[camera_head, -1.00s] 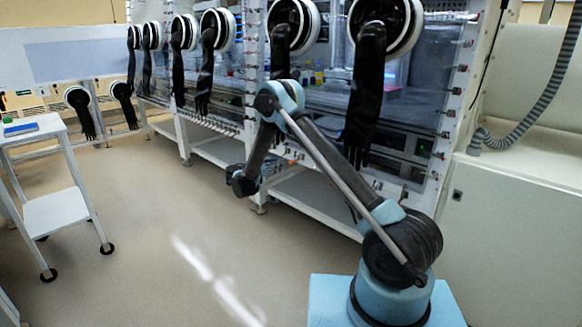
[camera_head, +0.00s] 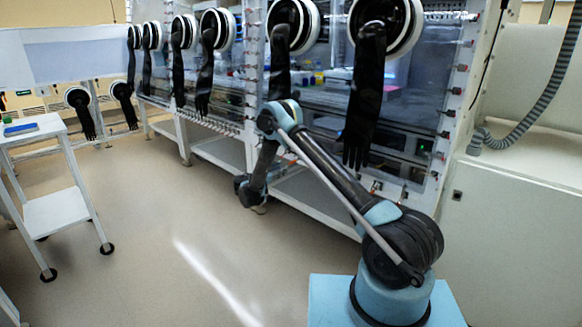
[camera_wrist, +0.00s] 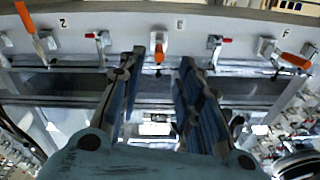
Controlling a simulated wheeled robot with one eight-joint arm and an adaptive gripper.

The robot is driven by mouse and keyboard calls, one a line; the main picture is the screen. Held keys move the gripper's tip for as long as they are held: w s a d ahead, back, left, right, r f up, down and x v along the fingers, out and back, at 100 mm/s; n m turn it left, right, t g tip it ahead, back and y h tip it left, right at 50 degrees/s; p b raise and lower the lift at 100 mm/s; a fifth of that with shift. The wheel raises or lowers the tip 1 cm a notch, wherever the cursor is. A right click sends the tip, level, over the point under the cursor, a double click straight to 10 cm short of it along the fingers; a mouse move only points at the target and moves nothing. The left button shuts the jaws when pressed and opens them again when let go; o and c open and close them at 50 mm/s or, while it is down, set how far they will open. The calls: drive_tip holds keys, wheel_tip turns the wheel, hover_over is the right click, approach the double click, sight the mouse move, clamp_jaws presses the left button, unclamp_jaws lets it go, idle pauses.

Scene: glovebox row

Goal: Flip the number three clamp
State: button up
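In the wrist view my gripper (camera_wrist: 158,68) is open, with its two dark blue fingers apart and nothing between them. A clamp with an orange handle (camera_wrist: 159,54) shows in the gap between the fingertips, beyond them; I see no contact. A label that looks like a 3 (camera_wrist: 180,25) is just right of this clamp. A red-tipped clamp (camera_wrist: 216,45) stands to the right of that label, so which clamp the label belongs to is not certain. In the head view the end of my arm (camera_head: 250,190) is low in front of the glovebox row; its fingers cannot be made out.
Other clamps line the same edge: a red-tipped one (camera_wrist: 98,38) and orange-handled ones at left (camera_wrist: 30,22) and right (camera_wrist: 295,60). Black gloves (camera_head: 365,95) hang from the glovebox ports. A white cart (camera_head: 55,205) stands at left. The floor between is clear.

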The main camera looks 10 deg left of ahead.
sight(291, 163)
drive_tip(key=x, duration=0.8)
drive_tip(key=shift+w+d, duration=0.25)
clamp_jaws()
